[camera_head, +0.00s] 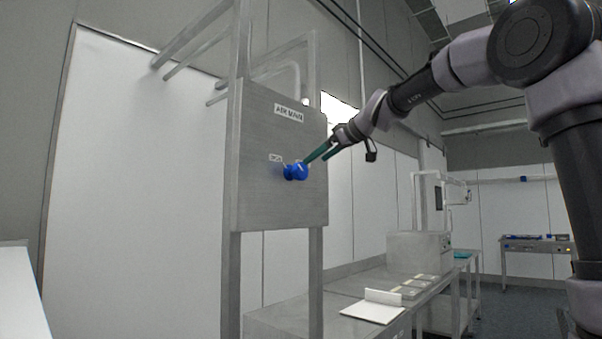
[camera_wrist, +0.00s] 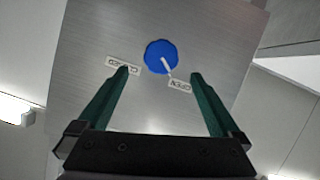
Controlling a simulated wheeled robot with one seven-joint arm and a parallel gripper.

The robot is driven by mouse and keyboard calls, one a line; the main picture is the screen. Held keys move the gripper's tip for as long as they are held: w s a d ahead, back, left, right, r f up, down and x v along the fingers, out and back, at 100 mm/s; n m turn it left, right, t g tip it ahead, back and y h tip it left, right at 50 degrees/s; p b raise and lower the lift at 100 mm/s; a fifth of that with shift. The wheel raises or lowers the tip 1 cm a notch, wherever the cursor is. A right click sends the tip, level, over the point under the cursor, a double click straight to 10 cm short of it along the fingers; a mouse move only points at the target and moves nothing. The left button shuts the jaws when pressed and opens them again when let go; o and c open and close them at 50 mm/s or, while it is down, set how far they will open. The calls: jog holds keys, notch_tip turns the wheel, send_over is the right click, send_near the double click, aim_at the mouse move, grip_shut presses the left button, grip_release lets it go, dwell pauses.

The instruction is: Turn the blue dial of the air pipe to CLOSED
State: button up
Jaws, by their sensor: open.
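The blue dial (camera_head: 300,171) sits on the metal panel marked AIR MAIN (camera_head: 258,200). In the wrist view the dial (camera_wrist: 156,52) is a round blue disc. Its white pointer (camera_wrist: 167,67) points at the OPEN label (camera_wrist: 180,86). The CLOSED label (camera_wrist: 122,65) lies to the left of the dial, upside down in that view. My gripper (camera_head: 315,160) is just right of the dial in the head view. Its green fingers (camera_wrist: 160,72) are spread apart in the wrist view, with the dial seen between and beyond their tips. I cannot tell that either finger touches it.
The panel stands on a metal frame (camera_head: 234,265) with pipes behind it. A steel bench (camera_head: 340,320) with a white tray (camera_head: 372,311) and a box-shaped machine (camera_head: 418,253) stands below right. The space in front of the panel looks clear.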

aim_at(303, 169)
jog(key=x, duration=0.9)
jog(key=shift+a, duration=0.15)
jog(key=c, duration=1.4)
jog(key=shift+o, duration=0.3)
